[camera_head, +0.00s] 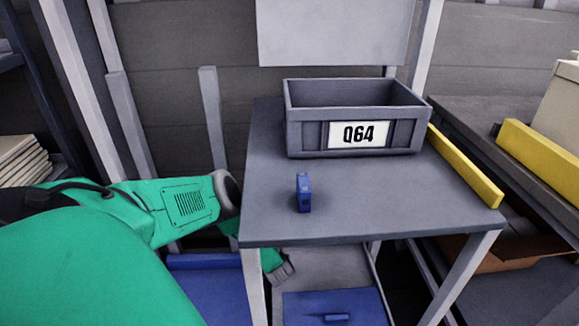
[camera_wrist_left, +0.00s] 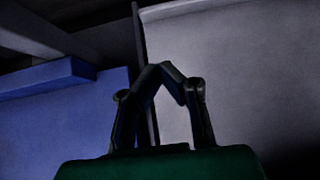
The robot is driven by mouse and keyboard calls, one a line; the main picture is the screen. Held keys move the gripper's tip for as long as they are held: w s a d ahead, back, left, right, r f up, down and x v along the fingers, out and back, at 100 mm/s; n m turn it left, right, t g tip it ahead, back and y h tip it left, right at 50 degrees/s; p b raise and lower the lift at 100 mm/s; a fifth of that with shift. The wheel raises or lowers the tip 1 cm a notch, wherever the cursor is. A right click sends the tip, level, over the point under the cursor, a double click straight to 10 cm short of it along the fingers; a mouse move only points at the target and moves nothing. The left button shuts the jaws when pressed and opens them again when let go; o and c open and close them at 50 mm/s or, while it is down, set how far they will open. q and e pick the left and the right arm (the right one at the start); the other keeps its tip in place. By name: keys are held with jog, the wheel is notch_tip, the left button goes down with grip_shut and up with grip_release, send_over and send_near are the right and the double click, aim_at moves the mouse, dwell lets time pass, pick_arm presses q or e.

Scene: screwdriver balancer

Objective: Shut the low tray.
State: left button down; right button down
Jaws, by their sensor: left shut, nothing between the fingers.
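A blue tray front (camera_head: 305,305) with a small blue handle (camera_head: 336,318) shows low under the table, cut off by the bottom edge of the head view. I cannot tell how far the tray stands out. My left gripper (camera_head: 281,272) is below the tabletop by its left front leg, above and left of the tray front, and apart from the handle. In the left wrist view its fingertips (camera_wrist_left: 163,70) meet with nothing between them. A blue surface (camera_wrist_left: 70,120) is at left there and a pale grey panel (camera_wrist_left: 225,70) lies beyond the fingers. My right gripper is not in view.
Another blue panel (camera_head: 205,285) lies left of the table leg. A cardboard box (camera_head: 490,255) is at right.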

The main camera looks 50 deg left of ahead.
pick_arm(q)
jog(key=b+x, duration=0.7)
jog(key=x, duration=0.2)
jog(key=shift+f, duration=0.3)
jog(key=w+a+b, duration=0.2)
jog(key=shift+a+f+b, duration=0.1)
jog(key=shift+a+b, duration=0.2)
jog(key=shift+b, duration=0.05)
jog(key=shift+w+a+b, duration=0.35)
jog(key=shift+w+a, duration=0.05)
jog(key=shift+r, duration=0.25)
